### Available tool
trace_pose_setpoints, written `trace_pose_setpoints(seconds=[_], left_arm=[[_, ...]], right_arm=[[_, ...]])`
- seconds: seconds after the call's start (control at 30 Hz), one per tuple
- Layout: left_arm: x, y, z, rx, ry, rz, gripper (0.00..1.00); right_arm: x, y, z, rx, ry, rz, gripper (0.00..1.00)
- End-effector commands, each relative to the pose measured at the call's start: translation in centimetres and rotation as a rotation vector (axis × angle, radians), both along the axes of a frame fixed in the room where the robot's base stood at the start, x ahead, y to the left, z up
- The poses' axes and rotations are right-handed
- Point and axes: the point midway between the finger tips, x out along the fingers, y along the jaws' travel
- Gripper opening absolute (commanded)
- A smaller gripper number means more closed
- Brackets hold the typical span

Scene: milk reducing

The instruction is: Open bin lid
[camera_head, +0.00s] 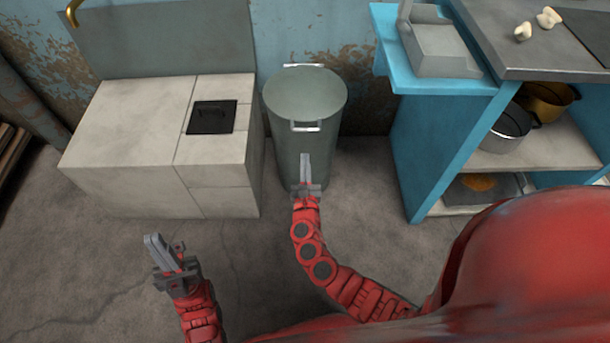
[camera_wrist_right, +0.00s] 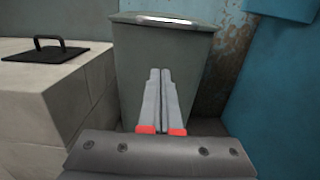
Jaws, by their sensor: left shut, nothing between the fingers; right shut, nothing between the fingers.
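The bin (camera_head: 290,148) is a grey-green round can standing on the floor against the wall. Its lid (camera_head: 306,92) is on top and looks closed, with a light metal handle (camera_head: 306,127) at the front rim and another bar at the back. My right gripper (camera_head: 305,157) is shut and empty in front of the bin, below the front handle. The bin (camera_wrist_right: 158,55) fills the middle of the right wrist view, behind the shut fingers (camera_wrist_right: 161,72). Whether the fingers touch the bin is unclear. My left gripper (camera_head: 154,240) is shut and empty, low over the floor at the left.
A pale tiled block (camera_head: 125,125) with a black square hatch (camera_head: 211,117) stands left of the bin. A blue shelf unit (camera_head: 420,150) with pots (camera_head: 510,125) stands to the right. Concrete floor (camera_head: 90,250) is clear in front.

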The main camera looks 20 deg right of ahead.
Motion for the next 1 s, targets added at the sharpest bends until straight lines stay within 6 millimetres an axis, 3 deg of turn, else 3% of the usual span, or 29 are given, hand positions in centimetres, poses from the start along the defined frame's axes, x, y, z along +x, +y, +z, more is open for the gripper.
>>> trace_pose_setpoints(seconds=[0.17,0.23,0.4,1.0], left_arm=[[0.0,0.0,-1.2,0.0,0.0,0.0,0.0],[0.0,0.0,-0.3,0.0,0.0,0.0,0.0],[0.0,0.0,0.1,0.0,0.0,0.0,0.0],[0.0,0.0,0.8,0.0,0.0,0.0,0.0]], right_arm=[[3.6,-1.2,-0.1,0.002,-0.001,-0.005,0.0],[3.5,-1.2,1.9,0.005,-0.002,-0.004,0.0],[3.8,-1.3,3.5,0.003,0.002,-0.003,0.0],[3.9,-1.2,4.4,0.003,0.007,0.001,0.0]])
